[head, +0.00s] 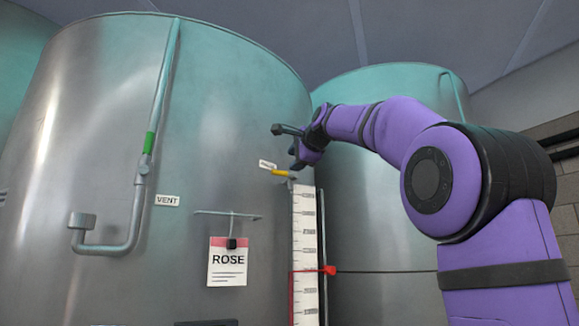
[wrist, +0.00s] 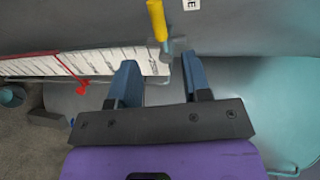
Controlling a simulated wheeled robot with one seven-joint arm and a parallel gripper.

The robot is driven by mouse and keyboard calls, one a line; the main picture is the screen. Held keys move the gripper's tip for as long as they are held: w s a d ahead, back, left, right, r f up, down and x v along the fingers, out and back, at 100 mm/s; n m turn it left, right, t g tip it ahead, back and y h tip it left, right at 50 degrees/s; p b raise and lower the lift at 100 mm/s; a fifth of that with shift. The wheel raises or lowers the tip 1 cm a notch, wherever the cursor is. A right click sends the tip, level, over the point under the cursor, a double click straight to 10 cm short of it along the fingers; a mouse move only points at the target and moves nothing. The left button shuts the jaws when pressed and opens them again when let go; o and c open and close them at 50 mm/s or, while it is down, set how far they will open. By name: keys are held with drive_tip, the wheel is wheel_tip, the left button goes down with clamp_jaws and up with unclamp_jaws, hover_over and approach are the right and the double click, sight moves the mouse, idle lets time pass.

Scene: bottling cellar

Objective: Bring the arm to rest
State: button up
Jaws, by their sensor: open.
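My purple arm (head: 410,135) is raised at the right of the head view and reaches left, bent at its joints. My gripper (head: 295,160) is small there, near the front of the large steel tank (head: 90,130), just above a yellow-handled lever (head: 281,173). In the wrist view, my gripper (wrist: 160,72) shows two blue fingers spread apart with nothing between them. The yellow handle (wrist: 157,20) lies beyond the fingertips, seemingly clear of them. How far the fingers are from the tank wall is hard to tell.
A white level scale (head: 304,250) with a red pointer (head: 329,270) runs down the tank below the lever. A ROSE card (head: 227,262) hangs left of it. A vent pipe (head: 140,195) with a green band is further left. A second tank (head: 385,200) stands behind my arm.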

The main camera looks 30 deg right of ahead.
drive_tip(key=shift+s+a, duration=0.1)
drive_tip(key=shift+s, duration=0.5)
drive_tip(key=s+a+f+n+g, duration=0.3)
drive_tip(key=s+f, duration=0.7)
drive_tip(key=f, duration=0.7)
drive_tip(key=s+a+f+n+g+y, duration=0.1)
drive_tip(key=s+a+f+n+g, duration=0.2)
drive_tip(key=f, duration=1.4)
drive_tip(key=s+a+f+n+g+y, duration=0.1)
drive_tip(key=s+a+f+n+g, duration=0.3)
drive_tip(key=s+a+f+n, duration=0.5)
drive_tip(key=s+f+n, duration=0.4)
drive_tip(key=s+f, duration=0.3)
drive_tip(key=s, duration=0.1)
drive_tip(key=shift+s+a+f+n, duration=0.3)
drive_tip(key=shift+a+f, duration=0.05)
drive_tip(key=shift+f, duration=0.05)
